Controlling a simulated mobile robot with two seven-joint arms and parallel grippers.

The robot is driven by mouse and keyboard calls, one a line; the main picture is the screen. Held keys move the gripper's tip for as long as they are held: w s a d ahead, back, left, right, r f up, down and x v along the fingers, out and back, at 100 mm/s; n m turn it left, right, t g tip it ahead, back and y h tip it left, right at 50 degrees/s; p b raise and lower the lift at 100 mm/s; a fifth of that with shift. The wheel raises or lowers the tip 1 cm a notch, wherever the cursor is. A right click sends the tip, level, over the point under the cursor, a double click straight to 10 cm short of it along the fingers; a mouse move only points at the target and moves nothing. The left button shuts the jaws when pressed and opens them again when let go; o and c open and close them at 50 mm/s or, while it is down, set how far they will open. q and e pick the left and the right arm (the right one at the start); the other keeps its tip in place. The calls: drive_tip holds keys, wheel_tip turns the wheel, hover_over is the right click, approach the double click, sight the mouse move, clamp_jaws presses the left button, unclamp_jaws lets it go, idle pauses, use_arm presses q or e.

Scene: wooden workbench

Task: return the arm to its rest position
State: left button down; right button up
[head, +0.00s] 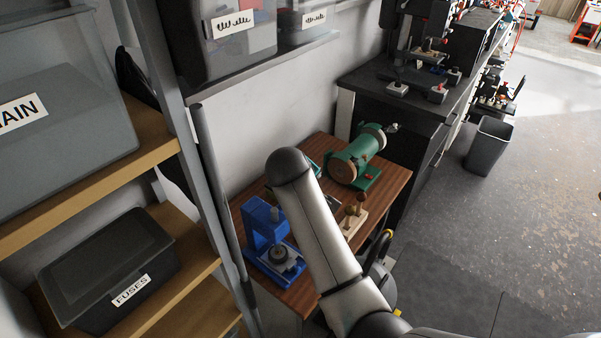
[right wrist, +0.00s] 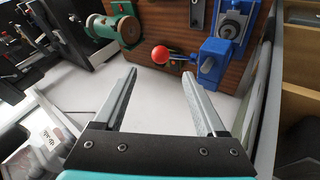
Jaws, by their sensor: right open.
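My right arm (head: 325,245) reaches up from the bottom of the head view, across the wooden workbench. Its gripper is hidden in that view. In the right wrist view my right gripper (right wrist: 159,74) is open, with nothing between its fingers. A pale, blank surface lies behind the gap. The wooden workbench (head: 390,180) also shows in the right wrist view (right wrist: 158,20), beyond the fingertips. My left gripper is in neither view.
A blue press (head: 263,225) stands on the bench; its red lever knob (right wrist: 160,54) is just beyond the fingertips. A green grinder (head: 350,160) stands farther back. Shelves with a fuses bin (head: 110,270) are at left. Grey floor (head: 470,235) is open at right.

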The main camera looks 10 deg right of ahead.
drive_tip(key=s+f+g+y+b, duration=0.1)
drive_tip(key=s+f+b, duration=0.4)
drive_tip(key=f, duration=0.9)
drive_tip(key=s+f+g+y+b, duration=0.1)
drive_tip(key=s+f+b, duration=0.2)
drive_tip(key=s+f, duration=0.7)
drive_tip(key=s+f+g+y+b, duration=0.15)
drive_tip(key=f+b, duration=0.25)
drive_tip(key=f, duration=1.3)
drive_tip(key=s+d+f+m+b, duration=0.1)
drive_tip(key=s+f+b, duration=0.2)
drive_tip(key=s+f, duration=0.4)
drive_tip(key=s+d+f+m+g+b, duration=0.1)
drive_tip(key=s+d+f+b, duration=0.1)
drive_tip(key=s+f, duration=0.6)
drive_tip(key=s+d+f+m+g+b, duration=0.1)
drive_tip(key=s+f+b, duration=0.4)
drive_tip(key=s, duration=1.2)
wheel_tip(320, 180, down, 3)
drive_tip(key=shift+s+d+r, duration=0.1)
drive_tip(key=shift+s+d, duration=0.3)
drive_tip(key=shift+d, duration=0.2)
drive_tip(key=shift+g, duration=0.25)
